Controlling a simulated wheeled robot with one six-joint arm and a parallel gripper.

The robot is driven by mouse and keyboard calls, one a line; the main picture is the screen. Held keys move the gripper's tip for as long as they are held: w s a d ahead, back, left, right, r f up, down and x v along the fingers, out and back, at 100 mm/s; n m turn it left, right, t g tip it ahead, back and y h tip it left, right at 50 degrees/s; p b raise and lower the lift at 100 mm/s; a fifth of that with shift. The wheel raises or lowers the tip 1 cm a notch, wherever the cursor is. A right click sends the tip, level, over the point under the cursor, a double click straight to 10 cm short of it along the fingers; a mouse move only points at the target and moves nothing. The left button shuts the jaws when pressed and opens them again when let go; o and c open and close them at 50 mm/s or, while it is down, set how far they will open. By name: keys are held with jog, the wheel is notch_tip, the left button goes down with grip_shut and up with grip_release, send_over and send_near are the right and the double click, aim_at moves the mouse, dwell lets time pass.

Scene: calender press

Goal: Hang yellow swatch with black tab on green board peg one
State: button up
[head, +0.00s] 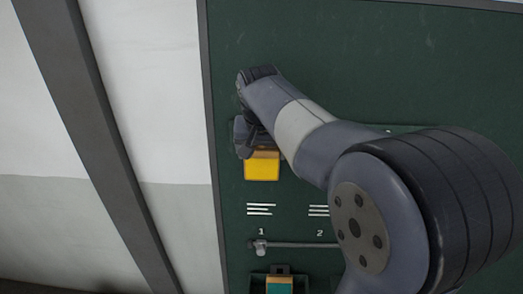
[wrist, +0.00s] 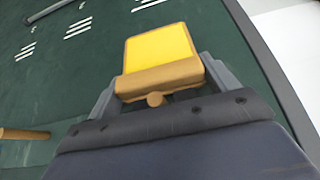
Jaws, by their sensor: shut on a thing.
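The yellow swatch (head: 262,165) hangs against the green board (head: 420,60) below my gripper (head: 247,138) in the head view. In the wrist view the yellow swatch (wrist: 158,48) has a tan near edge and sits between the two grey fingers of my gripper (wrist: 160,78). My gripper is shut on it. A round tan peg end (wrist: 155,99) shows at the swatch's near edge. The black tab is mostly hidden by the gripper, and I cannot tell whether the peg passes through it.
White line marks and the numbers 1 (head: 261,231) and 2 (head: 320,233) are on the board below the swatch. A grey rail (head: 290,245) runs under them. A teal swatch (head: 279,286) sits lower. Another tan peg (wrist: 25,133) sticks out left in the wrist view. My arm hides the board's right part.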

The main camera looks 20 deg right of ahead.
jog(key=o, duration=0.9)
jog(key=b+v, duration=0.1)
jog(key=v, duration=0.9)
jog(key=shift+r, duration=0.4)
jog(key=shift+s+a, duration=0.1)
jog(key=shift+s, duration=0.05)
jog(key=p+x, duration=0.1)
jog(key=x, duration=1)
jog(key=shift+s+a+r, duration=0.2)
jog(key=shift+s+r, duration=0.25)
jog(key=shift+s, duration=0.35)
